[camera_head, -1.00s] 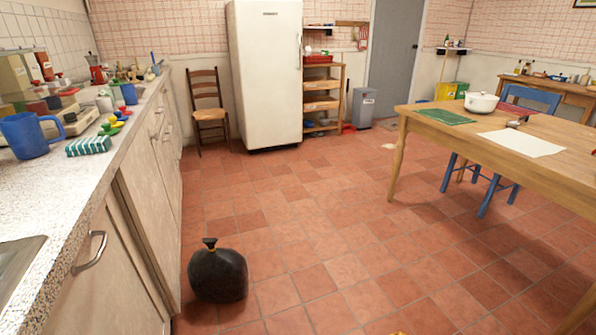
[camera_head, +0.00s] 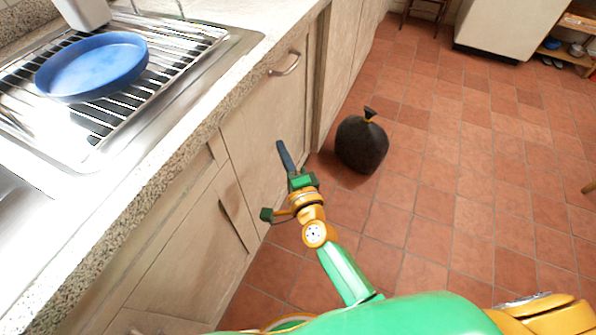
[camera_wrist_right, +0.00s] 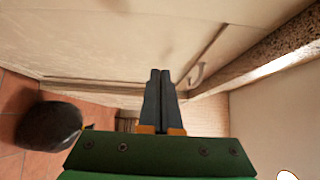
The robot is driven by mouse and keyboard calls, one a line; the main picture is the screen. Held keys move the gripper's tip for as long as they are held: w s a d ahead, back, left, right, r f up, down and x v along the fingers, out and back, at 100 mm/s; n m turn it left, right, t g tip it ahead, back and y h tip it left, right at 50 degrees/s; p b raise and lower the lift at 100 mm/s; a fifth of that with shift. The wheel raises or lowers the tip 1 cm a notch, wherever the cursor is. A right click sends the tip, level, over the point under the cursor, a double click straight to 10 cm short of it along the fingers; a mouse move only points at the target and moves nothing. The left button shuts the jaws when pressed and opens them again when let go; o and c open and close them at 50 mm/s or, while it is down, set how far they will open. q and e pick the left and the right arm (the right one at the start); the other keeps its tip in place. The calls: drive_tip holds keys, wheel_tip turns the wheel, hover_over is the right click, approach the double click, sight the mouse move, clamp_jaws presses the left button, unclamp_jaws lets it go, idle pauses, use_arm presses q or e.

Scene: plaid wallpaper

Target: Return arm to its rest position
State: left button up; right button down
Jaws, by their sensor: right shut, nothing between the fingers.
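My right gripper (camera_head: 280,147) is in the middle of the head view, in front of the lower cabinet doors and below the counter edge. Its dark fingers point away from me, toward the far end of the cabinets. In the right wrist view the two fingers (camera_wrist_right: 160,74) lie together, shut with nothing between them. My green and orange right arm reaches up to it from the bottom of the head view. My left gripper is not in view.
The cabinet front (camera_head: 262,135) with its metal handle (camera_head: 286,66) is close beside the gripper. A black garbage bag (camera_head: 361,146) stands on the tiled floor (camera_head: 450,200). A blue plate (camera_head: 92,66) lies on the sink's drying rack. Open floor extends to the right.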

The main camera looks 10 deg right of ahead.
drive_tip(key=s+d, duration=0.1)
drive_tip(key=s, duration=0.6)
drive_tip(key=s+f+n+g, duration=0.2)
drive_tip(key=f+n, duration=0.1)
drive_tip(key=f, duration=0.4)
drive_tip(key=s+f+n+g, duration=0.2)
drive_tip(key=f+n+g, duration=0.15)
drive_tip(key=f, duration=0.45)
drive_tip(key=s+d+f+n+g+h, duration=0.1)
drive_tip(key=s+d+f+n+g, duration=0.25)
drive_tip(key=s+f, duration=0.4)
drive_tip(key=s+d+f+n+g, duration=0.3)
drive_tip(key=s+f+n, duration=0.1)
drive_tip(key=s+f, duration=0.35)
drive_tip(key=s+d+f+n+g+h, duration=0.1)
drive_tip(key=s+d+f+n+g, duration=0.15)
drive_tip(key=s, duration=0.45)
drive_tip(key=s+d+f+n+g+h, duration=0.1)
drive_tip(key=s+d+f+n+g, duration=0.1)
drive_tip(key=s+d+f, duration=0.3)
wheel_tip(320, 180, up, 18)
drive_tip(key=s+p, duration=0.2)
drive_tip(key=p, duration=1.4)
drive_tip(key=shift+a+f+p, duration=0.2)
drive_tip(key=shift+a+p, duration=0.05)
drive_tip(key=shift+p, duration=0.05)
